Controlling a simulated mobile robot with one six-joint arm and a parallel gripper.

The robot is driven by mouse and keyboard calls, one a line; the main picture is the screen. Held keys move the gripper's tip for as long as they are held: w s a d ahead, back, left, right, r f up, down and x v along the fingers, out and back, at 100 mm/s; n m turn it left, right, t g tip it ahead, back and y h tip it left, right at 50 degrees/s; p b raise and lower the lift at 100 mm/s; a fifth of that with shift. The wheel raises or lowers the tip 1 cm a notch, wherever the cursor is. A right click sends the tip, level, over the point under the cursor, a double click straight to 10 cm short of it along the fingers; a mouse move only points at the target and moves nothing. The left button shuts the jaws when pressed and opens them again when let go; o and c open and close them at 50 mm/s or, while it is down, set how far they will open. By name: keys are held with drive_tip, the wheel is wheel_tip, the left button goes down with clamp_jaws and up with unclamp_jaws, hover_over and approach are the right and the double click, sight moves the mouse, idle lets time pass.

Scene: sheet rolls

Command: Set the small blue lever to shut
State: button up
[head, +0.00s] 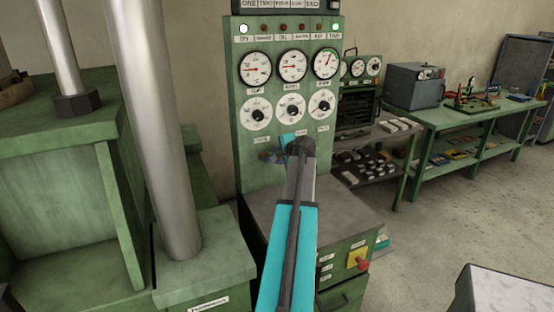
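The green control panel (245,120) stands upright in the middle of the head view. My teal and dark grey arm reaches up to its front, below the lower dials. A small dark bluish shape (269,157) shows just left of my wrist, against the panel. I cannot tell whether it is the blue lever or part of my gripper. My wrist covers the panel area beside it. My gripper's fingertips cannot be made out, nor whether they touch anything. The lever's setting cannot be read.
The panel carries gauges (292,66) and white dials (289,109) above my wrist. A grey ledge (345,215) juts out below, with a red handle on a yellow plate (358,258) on the front. A large metal column (160,130) stands left. A green workbench (470,112) is at right, with open floor before it.

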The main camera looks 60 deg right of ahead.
drive_tip(key=b+v, duration=0.2)
drive_tip(key=v, duration=1.2)
drive_tip(key=shift+b, duration=0.35)
drive_tip(key=shift+d, duration=0.1)
